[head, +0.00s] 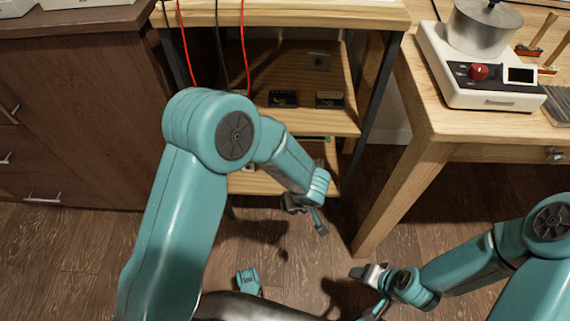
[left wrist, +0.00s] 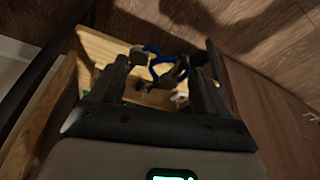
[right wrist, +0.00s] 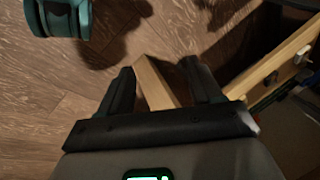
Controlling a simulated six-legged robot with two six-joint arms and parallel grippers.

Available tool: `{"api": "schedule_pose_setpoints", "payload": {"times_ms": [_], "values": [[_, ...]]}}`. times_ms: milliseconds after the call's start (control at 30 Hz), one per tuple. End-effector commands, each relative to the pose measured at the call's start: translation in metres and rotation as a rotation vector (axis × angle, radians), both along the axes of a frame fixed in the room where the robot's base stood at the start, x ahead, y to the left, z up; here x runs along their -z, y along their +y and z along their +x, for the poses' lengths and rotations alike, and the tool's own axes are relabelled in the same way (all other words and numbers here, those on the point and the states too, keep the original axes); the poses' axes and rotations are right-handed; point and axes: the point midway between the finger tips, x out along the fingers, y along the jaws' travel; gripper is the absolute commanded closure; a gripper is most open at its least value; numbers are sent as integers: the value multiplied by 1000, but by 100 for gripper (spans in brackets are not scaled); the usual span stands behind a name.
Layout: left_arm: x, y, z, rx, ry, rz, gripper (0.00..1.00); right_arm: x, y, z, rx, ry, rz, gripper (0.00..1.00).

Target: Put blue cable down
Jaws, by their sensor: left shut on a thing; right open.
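The blue cable (left wrist: 154,67) shows in the left wrist view as a small loop between the fingers of my left gripper (left wrist: 158,66), which is shut on it. In the head view my left gripper (head: 308,207) is low, by the front right corner of the wooden shelf unit's lower board (head: 262,184). I cannot make out the cable there. In the left wrist view a wooden board (left wrist: 98,48) lies behind the cable; whether they touch is unclear. My right gripper (head: 370,274) is open and empty, above the floor.
Red and black leads (head: 244,50) hang from the top of the shelf unit. Small dark boxes (head: 283,98) sit on its middle board. A wooden table (head: 435,120) with a white hotplate (head: 490,85) and pot stands at right. A dark cabinet (head: 80,110) stands at left. Open floor lies in front.

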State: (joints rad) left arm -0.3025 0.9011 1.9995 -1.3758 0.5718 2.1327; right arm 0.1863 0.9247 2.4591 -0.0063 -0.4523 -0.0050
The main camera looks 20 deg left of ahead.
Motion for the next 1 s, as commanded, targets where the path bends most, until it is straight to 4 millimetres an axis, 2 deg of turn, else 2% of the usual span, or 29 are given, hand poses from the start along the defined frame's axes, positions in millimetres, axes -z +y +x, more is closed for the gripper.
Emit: {"api": "schedule_pose_setpoints", "payload": {"times_ms": [33, 133, 267, 367, 433, 800, 1000], "values": [[42, -6, -2, -20, 1, 2, 59, 34, -1, 3, 4, -8, -1, 36], [75, -15, -5, -63, -1, 1, 60, 54, -5, 8, 9, -20, -4, 36], [98, -23, -7, -96, -2, 0, 60, 67, -8, 11, 14, -28, -6, 36], [102, -22, -3, -110, -4, -1, 60, 69, -8, 12, 15, -31, -6, 36], [102, -15, 7, -115, -5, -2, 60, 68, -8, 12, 15, -31, -6, 36], [101, 48, 87, -116, -5, -1, 60, 67, -8, 12, 15, -31, -6, 36], [101, 61, 104, -110, -3, -1, 60, 67, -8, 12, 13, -31, -6, 36]]}}
